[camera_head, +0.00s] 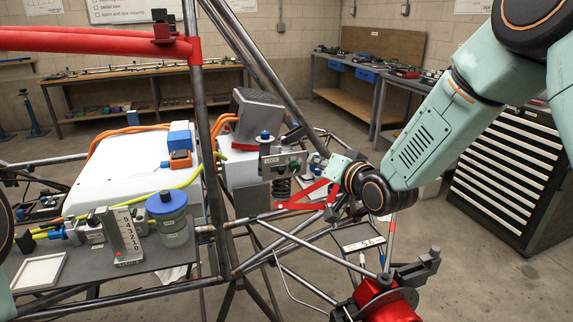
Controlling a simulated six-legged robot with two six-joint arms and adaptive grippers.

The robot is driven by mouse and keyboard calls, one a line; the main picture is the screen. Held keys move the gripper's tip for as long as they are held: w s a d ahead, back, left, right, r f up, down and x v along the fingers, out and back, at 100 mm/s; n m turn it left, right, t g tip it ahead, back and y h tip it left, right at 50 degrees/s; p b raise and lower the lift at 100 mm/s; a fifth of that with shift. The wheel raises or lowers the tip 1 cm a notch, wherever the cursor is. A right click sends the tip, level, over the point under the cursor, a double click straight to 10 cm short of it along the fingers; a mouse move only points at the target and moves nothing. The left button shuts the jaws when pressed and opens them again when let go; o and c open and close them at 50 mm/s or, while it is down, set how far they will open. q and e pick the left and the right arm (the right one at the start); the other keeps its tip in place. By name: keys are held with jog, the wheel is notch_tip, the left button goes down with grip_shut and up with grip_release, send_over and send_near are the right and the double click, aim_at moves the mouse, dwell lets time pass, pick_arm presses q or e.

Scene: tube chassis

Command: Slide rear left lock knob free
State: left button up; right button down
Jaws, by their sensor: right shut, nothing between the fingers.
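A grey bracket plate labelled LOCK (271,160) stands in the middle of the chassis, in front of a dark grey box. A knob with a dark blue top (265,137) rises upright at its upper left. A small green part sits on the right of the plate. My right gripper (307,168) reaches in from the right, just beside the bracket. It is shut and empty. The fingertips are small and partly hidden among the parts, so I cannot tell whether they touch the bracket. My left gripper is out of view.
Steel chassis tubes (197,120) cross the view, with a red padded bar (95,41) at upper left. A white box (135,180) and a tray with a blue-lidded jar (167,212) stand left. A dark coil spring (281,188) and red links (300,203) lie below the bracket.

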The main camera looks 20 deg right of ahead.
send_over(280, 170)
jog(key=s+d, duration=0.2)
jog(key=d, duration=0.3)
jog(key=shift+a+f, duration=0.2)
jog(key=shift+f, duration=0.75)
jog(key=f, duration=0.1)
jog(key=a+f, duration=0.1)
jog(key=a, duration=0.1)
jog(key=shift+w+f, duration=0.25)
jog(key=shift+f, duration=0.15)
jog(key=shift+a+f, duration=0.2)
jog(key=shift+s, duration=0.15)
jog(key=shift+f, duration=0.1)
